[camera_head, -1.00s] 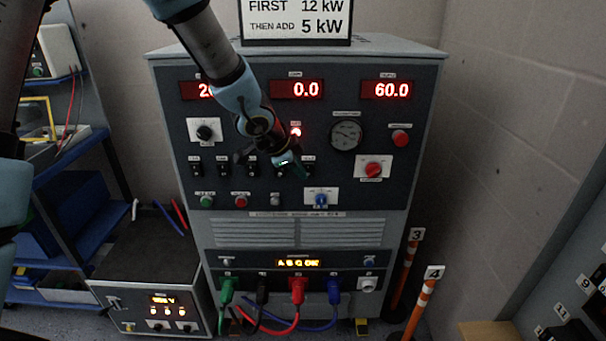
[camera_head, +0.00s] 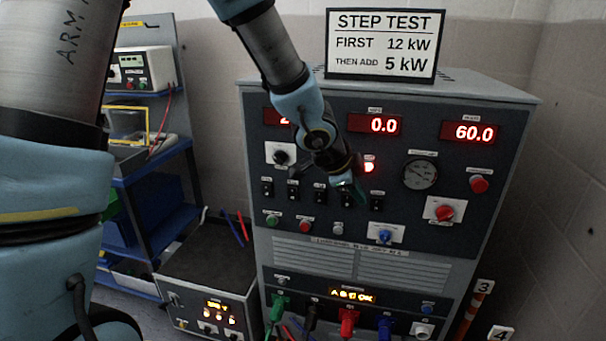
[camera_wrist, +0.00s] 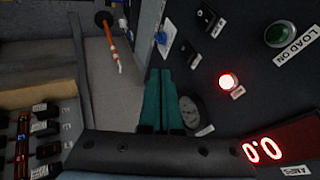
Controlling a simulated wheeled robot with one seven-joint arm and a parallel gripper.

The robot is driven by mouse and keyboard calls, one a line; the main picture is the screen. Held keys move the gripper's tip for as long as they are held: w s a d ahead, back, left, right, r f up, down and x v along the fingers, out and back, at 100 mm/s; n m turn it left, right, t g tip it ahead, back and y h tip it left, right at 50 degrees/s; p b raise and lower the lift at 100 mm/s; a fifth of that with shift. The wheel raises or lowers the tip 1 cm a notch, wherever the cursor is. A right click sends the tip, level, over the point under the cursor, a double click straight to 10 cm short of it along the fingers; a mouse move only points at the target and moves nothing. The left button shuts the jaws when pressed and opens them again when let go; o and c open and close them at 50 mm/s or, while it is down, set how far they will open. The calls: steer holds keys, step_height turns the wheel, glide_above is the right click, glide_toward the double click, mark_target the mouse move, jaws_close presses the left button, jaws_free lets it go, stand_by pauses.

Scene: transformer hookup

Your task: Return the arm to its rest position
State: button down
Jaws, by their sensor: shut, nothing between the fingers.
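My gripper (camera_head: 352,190) is in front of the grey load cabinet's (camera_head: 470,260) panel, near the row of black switches (camera_head: 320,197). In the wrist view its two green fingers (camera_wrist: 165,100) lie side by side, closed together with nothing between them. My arm reaches down from the top of the head view and covers part of the left red display (camera_head: 276,116). I cannot tell the exact gap between the fingertips and the panel.
A step test sign (camera_head: 384,45) stands on the cabinet. Coloured plugs, including a green one (camera_head: 279,305), sit along its bottom. A smaller power unit (camera_head: 215,312) and a blue shelf (camera_head: 150,165) are at left. Striped posts, one (camera_head: 478,300) numbered 3, stand at right.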

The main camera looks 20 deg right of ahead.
steer(key=w+a+n+t+y, duration=0.15)
steer(key=w+a+n, duration=0.35)
steer(key=a, duration=0.6)
steer(key=w+a+n+t+y, duration=0.1)
steer(key=w+a+n+y, duration=0.35)
steer(key=a, duration=0.65)
steer(key=s+a+n+g, duration=0.1)
steer(key=s+a+n, duration=0.1)
steer(key=a+n, duration=0.5)
steer(key=s+a+n+g, duration=0.1)
steer(key=s+a+n, duration=0.2)
steer(key=a+n, duration=0.4)
steer(key=a, duration=0.7)
steer(key=shift+s+r+y, duration=0.15)
steer(key=shift+y, duration=0.25)
steer(key=shift+a+g, duration=0.1)
steer(key=shift+g, duration=0.15)
